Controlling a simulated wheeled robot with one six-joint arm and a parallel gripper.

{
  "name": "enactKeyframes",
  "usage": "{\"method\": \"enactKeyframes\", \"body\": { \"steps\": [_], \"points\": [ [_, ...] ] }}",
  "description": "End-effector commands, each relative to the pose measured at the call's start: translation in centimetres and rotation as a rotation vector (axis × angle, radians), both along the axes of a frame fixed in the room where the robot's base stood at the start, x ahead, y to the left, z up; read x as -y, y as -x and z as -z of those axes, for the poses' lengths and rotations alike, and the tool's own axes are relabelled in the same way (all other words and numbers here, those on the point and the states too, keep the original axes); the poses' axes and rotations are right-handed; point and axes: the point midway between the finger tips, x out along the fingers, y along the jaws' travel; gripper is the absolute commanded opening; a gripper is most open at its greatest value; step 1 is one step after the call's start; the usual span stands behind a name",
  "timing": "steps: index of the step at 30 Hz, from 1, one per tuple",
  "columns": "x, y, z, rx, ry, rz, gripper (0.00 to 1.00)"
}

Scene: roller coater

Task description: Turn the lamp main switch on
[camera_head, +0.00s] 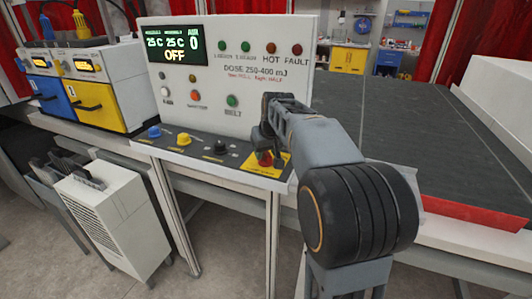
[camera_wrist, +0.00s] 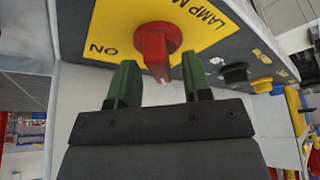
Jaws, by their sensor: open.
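The lamp main switch (camera_wrist: 156,48) is a red rotary handle on a yellow plate (camera_wrist: 110,28) marked "LAMP M…" and "ON", at the top of the wrist view. In the head view the red switch (camera_head: 265,158) shows at the right end of the sloped control ledge, partly hidden by my gripper. My gripper (camera_wrist: 158,80) is open, its two green-tipped fingers apart on either side of the handle's lower end. The handle's tip reaches between the fingers, and I see gaps on both sides. In the head view my gripper (camera_head: 270,148) is at the yellow plate.
Blue (camera_head: 154,132), yellow (camera_head: 184,139) and black (camera_head: 220,147) knobs sit left of the switch on the same ledge. The panel display (camera_head: 174,45) reads "OFF". A dark conveyor belt (camera_head: 420,120) lies to the right. A white slatted unit (camera_head: 105,220) stands below left.

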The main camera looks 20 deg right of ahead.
Motion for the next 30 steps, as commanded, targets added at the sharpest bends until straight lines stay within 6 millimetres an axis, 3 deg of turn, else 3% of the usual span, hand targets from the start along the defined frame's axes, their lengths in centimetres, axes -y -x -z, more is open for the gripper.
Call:
{"method": "enactKeyframes", "body": {
  "steps": [12,26,30],
  "points": [
    [-0.01,-0.21,0.55,0.0,0.0,0.0,0.45],
    [-0.01,-0.2,0.52,0.0,0.0,0.0,0.02],
    [-0.01,-0.2,0.52,0.0,0.0,0.001,0.0]
  ]
}}
